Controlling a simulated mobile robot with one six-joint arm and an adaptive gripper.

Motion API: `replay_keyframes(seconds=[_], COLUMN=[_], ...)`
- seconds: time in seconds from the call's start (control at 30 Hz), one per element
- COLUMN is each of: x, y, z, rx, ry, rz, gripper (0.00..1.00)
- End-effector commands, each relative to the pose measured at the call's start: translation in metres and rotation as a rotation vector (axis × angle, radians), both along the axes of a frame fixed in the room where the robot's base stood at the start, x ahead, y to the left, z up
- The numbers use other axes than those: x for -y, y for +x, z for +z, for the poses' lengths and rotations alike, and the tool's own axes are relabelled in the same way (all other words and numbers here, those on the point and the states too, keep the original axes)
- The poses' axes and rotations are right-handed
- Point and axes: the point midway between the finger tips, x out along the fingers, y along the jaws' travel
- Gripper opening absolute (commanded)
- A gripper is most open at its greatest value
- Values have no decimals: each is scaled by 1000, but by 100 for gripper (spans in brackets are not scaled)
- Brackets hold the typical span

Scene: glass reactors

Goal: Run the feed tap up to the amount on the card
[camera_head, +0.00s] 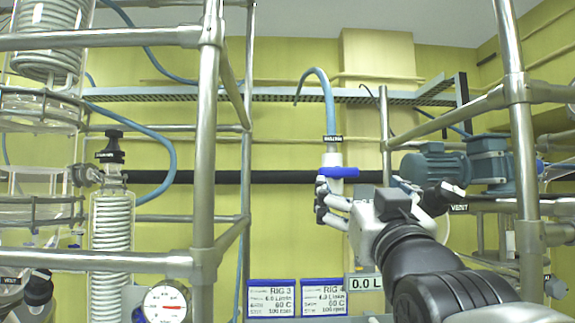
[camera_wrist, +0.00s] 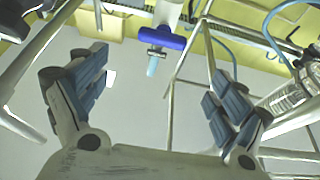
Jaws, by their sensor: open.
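The feed tap has a blue bar handle (camera_head: 340,172) on a white body, hung from a blue hose. In the wrist view the blue handle (camera_wrist: 161,38) is beyond the fingertips, near the top, with a pale blue outlet below it. My gripper (camera_head: 328,200) is just below the handle in the head view. In the wrist view my gripper (camera_wrist: 155,95) is open, with nothing between the fingers. Two cards, RIG 3 (camera_head: 272,298) and RIG 4 (camera_head: 323,297), stand low in the middle; their small print is hard to read. A display (camera_head: 367,283) beside them reads 0.0 L.
Steel frame posts (camera_head: 207,150) stand left and right of the tap. A glass coil condenser (camera_head: 112,222) and a round gauge (camera_head: 166,302) are at the left. A blue motor pump (camera_head: 435,165) and a VENT valve (camera_head: 445,195) are at the right.

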Motion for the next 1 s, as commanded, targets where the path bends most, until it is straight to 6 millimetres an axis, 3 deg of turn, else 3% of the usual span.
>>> replay_keyframes(seconds=[0.2,0.5,0.73,1.0], x=[0,0,0,0], y=[47,101,120,122], z=[20,43,50,50], rx=[-3,-3,-3,-2], ry=[0,0,0,0], rz=[0,0,0,0], gripper=[90,90,90,90])
